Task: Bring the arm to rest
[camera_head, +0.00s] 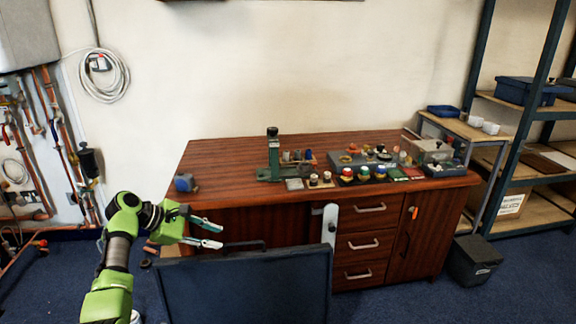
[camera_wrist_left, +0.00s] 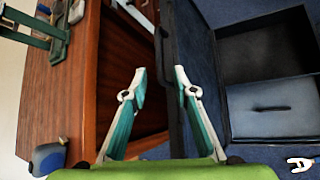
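My left arm (camera_head: 118,250) is green and comes in from the lower left in the head view. Its gripper (camera_head: 216,234) is open and empty, in front of the wooden desk's left end and above the left part of a dark open case (camera_head: 240,290). In the left wrist view the two fingers (camera_wrist_left: 157,80) stand apart with nothing between them. The case (camera_wrist_left: 270,75) lies to the right there, with its compartments showing.
A wooden desk (camera_head: 225,160) carries a green press (camera_head: 273,160), several coloured parts and a blue-grey item (camera_head: 185,182) at its left end. Shelving (camera_head: 500,120) stands at the right, with a dark bin (camera_head: 473,262) on the floor. Copper pipes (camera_head: 60,130) run along the left wall.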

